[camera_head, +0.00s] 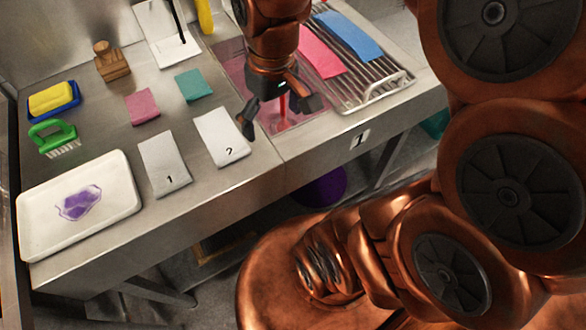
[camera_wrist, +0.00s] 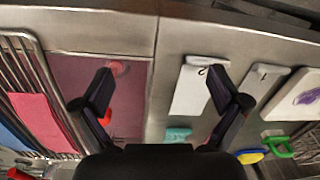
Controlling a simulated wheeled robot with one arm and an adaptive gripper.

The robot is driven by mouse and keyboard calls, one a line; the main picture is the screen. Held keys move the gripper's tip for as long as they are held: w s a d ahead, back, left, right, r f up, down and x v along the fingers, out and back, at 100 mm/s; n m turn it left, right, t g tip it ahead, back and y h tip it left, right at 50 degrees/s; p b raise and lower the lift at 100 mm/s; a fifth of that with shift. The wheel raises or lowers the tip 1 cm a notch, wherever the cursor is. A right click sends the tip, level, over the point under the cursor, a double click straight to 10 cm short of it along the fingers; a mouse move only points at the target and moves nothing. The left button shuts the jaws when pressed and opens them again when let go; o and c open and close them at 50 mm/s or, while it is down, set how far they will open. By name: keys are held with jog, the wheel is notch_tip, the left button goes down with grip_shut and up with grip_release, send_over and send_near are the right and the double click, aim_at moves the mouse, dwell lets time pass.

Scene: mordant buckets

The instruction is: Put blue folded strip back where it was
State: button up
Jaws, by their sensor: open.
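A blue strip (camera_head: 348,36) lies flat on a wire rack (camera_head: 392,88) at the back right of the counter, beside a pink strip (camera_head: 320,52). The blue strip also shows at the left edge of the wrist view (camera_wrist: 12,143), past the pink strip (camera_wrist: 42,122). My gripper (camera_head: 282,116) is open and empty, with its fingers pointing down over a reddish inset area (camera_head: 304,112) left of the rack. In the wrist view its fingers are spread wide (camera_wrist: 160,88). Part of the inset area is hidden behind my arm.
White cards marked 1 (camera_head: 163,165) and 2 (camera_head: 221,138) lie left of the gripper. Pink (camera_head: 142,106) and teal (camera_head: 191,86) pieces lie behind them. A green brush (camera_head: 54,138), a yellow sponge (camera_head: 52,98) and a white tray (camera_head: 120,205) stand at left.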

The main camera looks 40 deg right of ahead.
jog(key=s+a+f+g, duration=0.1)
jog(key=s+a+f, duration=0.2)
jog(key=s, duration=0.7)
jog(key=shift+s+f+m+g+h, duration=0.15)
jog(key=shift+f+m+g+h, duration=0.15)
jog(key=shift+f+h, duration=0.15)
jog(key=shift+a+r, duration=0.1)
jog(key=shift+r, duration=0.05)
notch_tip(320, 180, up, 4)
jog(key=p, duration=0.4)
